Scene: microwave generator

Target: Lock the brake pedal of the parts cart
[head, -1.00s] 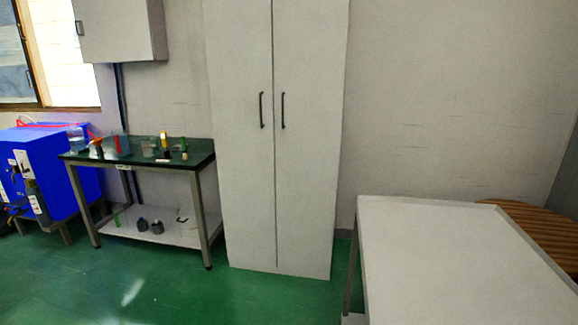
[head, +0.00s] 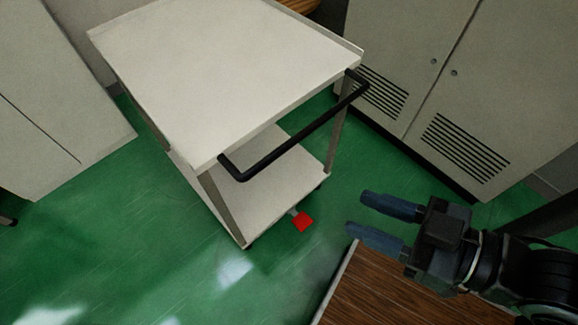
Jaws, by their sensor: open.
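The parts cart (head: 225,70) is a pale two-shelf trolley in the upper middle of the head view, with a black push handle (head: 300,130) on its near right side. The red brake pedal (head: 302,222) sticks out low beneath the handle side, close to the green floor. Whether it is pressed or raised cannot be told. My gripper (head: 355,211) is open and empty at the right, with two blue-grey fingers pointing left. In the picture it lies right of the pedal and appears higher than it, apart from the cart.
A brown wooden surface (head: 385,292) lies below my gripper at the bottom. Grey cabinets with vents (head: 465,145) stand at the upper right, and a pale cabinet (head: 50,130) stands at the left. Green floor (head: 140,230) is clear left of and in front of the cart.

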